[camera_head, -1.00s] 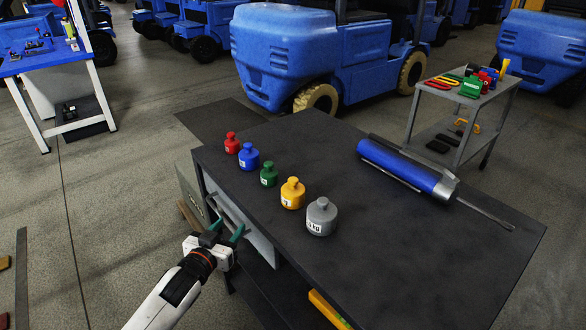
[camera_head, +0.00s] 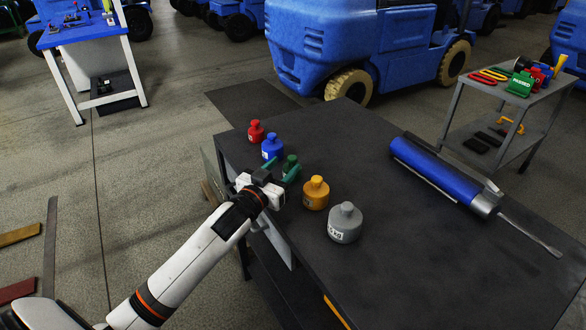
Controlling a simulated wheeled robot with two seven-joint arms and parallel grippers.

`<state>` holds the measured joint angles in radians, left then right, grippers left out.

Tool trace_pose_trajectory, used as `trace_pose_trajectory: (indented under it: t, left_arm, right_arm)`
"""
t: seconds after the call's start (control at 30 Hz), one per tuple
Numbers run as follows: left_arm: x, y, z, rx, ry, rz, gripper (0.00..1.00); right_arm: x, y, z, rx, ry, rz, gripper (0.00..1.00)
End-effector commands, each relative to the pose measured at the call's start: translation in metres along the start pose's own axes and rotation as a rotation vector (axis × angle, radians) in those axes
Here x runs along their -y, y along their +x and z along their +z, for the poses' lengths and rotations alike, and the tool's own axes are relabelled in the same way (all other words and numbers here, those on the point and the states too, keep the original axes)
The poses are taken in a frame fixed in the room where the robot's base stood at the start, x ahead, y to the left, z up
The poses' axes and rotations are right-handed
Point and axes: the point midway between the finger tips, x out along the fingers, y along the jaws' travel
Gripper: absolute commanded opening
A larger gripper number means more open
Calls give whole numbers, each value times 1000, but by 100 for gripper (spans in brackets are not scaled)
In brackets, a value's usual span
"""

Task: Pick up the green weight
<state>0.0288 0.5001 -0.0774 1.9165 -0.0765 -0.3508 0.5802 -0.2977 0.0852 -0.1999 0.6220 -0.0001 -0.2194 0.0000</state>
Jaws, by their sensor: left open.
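The green weight (camera_head: 291,160) stands on the dark table in a row of weights. Its lower part is hidden behind my left gripper (camera_head: 282,169). My left gripper is open, with its green-tipped fingers reaching over the table's left edge at the weight's near side. I cannot tell whether the fingers touch the weight or are around it. My right gripper is not in view.
The blue weight (camera_head: 271,147) and red weight (camera_head: 256,132) stand behind the green one; the yellow weight (camera_head: 315,193) and grey weight (camera_head: 345,223) stand nearer. A blue tool (camera_head: 435,172) lies on the table (camera_head: 440,270). The table's middle is clear.

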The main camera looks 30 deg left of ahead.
Motion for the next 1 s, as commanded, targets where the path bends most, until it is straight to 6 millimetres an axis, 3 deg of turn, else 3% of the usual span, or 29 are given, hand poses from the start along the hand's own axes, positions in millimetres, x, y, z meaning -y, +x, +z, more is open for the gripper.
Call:
trace_pose_trajectory:
  t: [0.13,0.27,0.53,0.83,1.0]
  left_arm:
    - [0,15,0,1,0,0,49]
    - [1,24,1,1,1,0,49]
    - [2,62,0,0,1,0,49]
    - [2,68,-1,-1,1,-1,49]
    - [2,68,-1,-1,0,0,22]
  right_arm:
    - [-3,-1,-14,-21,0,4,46]
    - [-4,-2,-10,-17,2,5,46]
    - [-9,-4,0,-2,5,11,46]
    - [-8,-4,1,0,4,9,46]
    - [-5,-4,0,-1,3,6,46]
